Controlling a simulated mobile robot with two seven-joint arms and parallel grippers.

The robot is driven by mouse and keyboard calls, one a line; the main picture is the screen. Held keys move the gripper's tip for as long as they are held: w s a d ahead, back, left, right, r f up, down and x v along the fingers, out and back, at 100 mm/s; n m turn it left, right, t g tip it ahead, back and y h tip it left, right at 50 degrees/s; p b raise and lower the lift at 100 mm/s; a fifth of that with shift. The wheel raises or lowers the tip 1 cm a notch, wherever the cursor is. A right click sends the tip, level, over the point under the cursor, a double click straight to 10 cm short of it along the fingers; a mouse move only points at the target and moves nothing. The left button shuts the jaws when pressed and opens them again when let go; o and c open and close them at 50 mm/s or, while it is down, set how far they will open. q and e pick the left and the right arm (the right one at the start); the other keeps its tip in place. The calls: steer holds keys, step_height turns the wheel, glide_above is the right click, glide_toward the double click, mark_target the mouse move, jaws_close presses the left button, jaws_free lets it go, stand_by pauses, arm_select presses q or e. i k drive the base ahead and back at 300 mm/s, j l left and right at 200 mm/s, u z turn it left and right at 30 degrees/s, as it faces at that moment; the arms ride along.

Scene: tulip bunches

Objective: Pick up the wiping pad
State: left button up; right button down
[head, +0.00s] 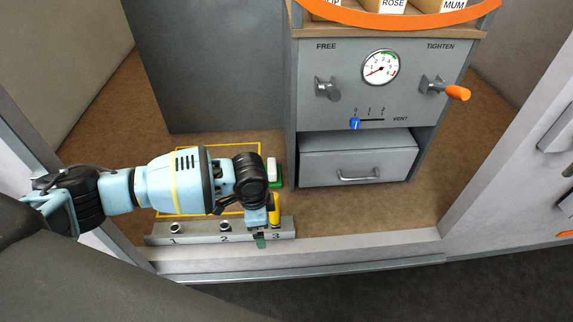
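A small block with a white upper part and a green lower part (276,180) lies on the brown floor of the bay, by the corner of the yellow outline. It looks like the wiping pad, partly hidden behind my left wrist. My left gripper (261,240) points down at the strip's number 3 position, nearer the front sill than the block and apart from it. A small dark green piece shows at its tip; I cannot tell whether this is a fingertip or something held. The finger gap is not visible. My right gripper is not in view.
A grey strip (197,233) numbered 1 to 3 runs along the front sill, with a yellow upright piece (275,209) near 3. A grey cabinet with a gauge (380,68), knobs and a closed drawer (357,165) stands to the right. Brown floor before the drawer is clear.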

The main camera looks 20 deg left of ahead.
mark_target(273, 171)
steer(key=i+j, duration=0.25)
steer(key=i, duration=0.25)
steer(key=i+j+z, duration=0.15)
steer(key=i+j, duration=0.15)
steer(key=i, duration=0.2)
